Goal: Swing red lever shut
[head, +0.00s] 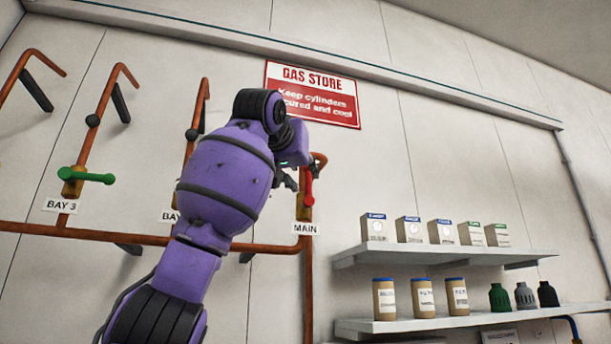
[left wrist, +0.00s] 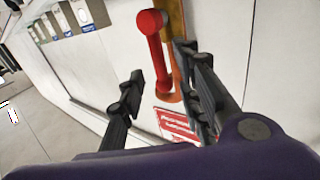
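The red lever (head: 308,186) is on the brass valve (head: 303,208) of the copper pipe above the MAIN label (head: 305,228). In the head view it stands upright, roughly in line with the pipe. My left gripper (head: 291,181) is just left of the lever, partly hidden behind my own wrist. In the left wrist view the red lever (left wrist: 157,55) shows in the gap between the two open fingers of my left gripper (left wrist: 163,72). The right finger looks close to the lever; I cannot tell whether it touches. My right gripper is not in view.
A GAS STORE sign (head: 312,93) hangs on the wall above. The BAY 3 valve has a green lever (head: 88,176) lying across its pipe. My arm hides part of another bay's pipe. Shelves (head: 440,256) with boxes, jars and caps stand at right.

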